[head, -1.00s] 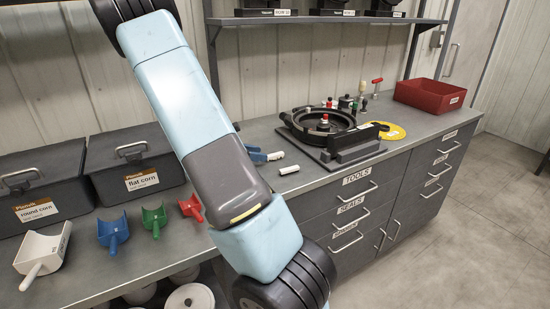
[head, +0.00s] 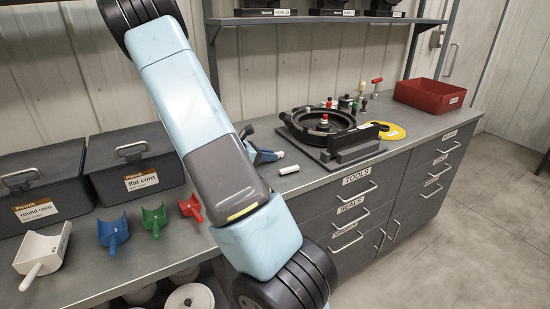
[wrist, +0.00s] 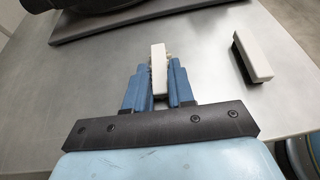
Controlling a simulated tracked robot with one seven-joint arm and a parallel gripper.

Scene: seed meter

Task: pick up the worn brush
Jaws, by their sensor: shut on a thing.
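The worn brush (wrist: 158,68), a white block with frayed tan bristles showing at its sides, is between the two blue fingers of my gripper (wrist: 159,80) in the wrist view. The fingers are shut on it. I cannot tell whether it touches the bench. In the head view my gripper (head: 265,156) is partly behind my own arm, and the held brush cannot be made out. A second brush (wrist: 252,58), white with dark bristles, lies to the right in the wrist view, apart from my gripper; it also shows in the head view (head: 288,169).
The black seed meter (head: 322,125) on its base plate stands just beyond my gripper. A yellow disc (head: 392,131) and a red bin (head: 430,94) are farther right. Coloured scoops (head: 154,219) and dark boxes (head: 134,168) are to the left.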

